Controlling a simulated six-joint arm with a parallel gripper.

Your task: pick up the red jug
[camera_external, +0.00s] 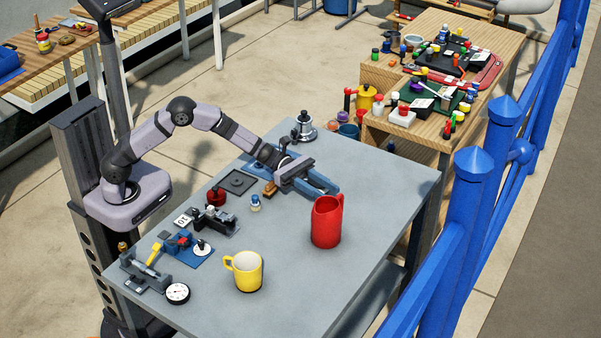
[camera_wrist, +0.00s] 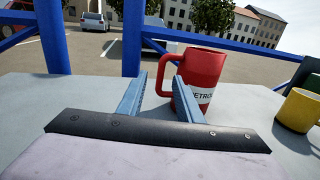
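The red jug (camera_external: 326,224) stands upright on the grey table, just beyond my gripper. It also shows in the wrist view (camera_wrist: 204,69), with its handle on the left and a white label with dark letters, partly hidden by the right finger. My gripper (camera_external: 328,188) is low over the table, its blue fingers pointing toward the jug's side. In the wrist view my gripper (camera_wrist: 160,78) is open and nothing is held. The jug's handle shows in line with the gap between the fingers, and the body lies behind the right finger.
A yellow mug (camera_external: 249,274) stands near the front of the table (camera_external: 370,190). Several small tools and a dial gauge (camera_external: 177,293) lie at the left. A metal bell-shaped part (camera_external: 304,127) stands at the back. Blue railings (camera_external: 462,235) run past the right side.

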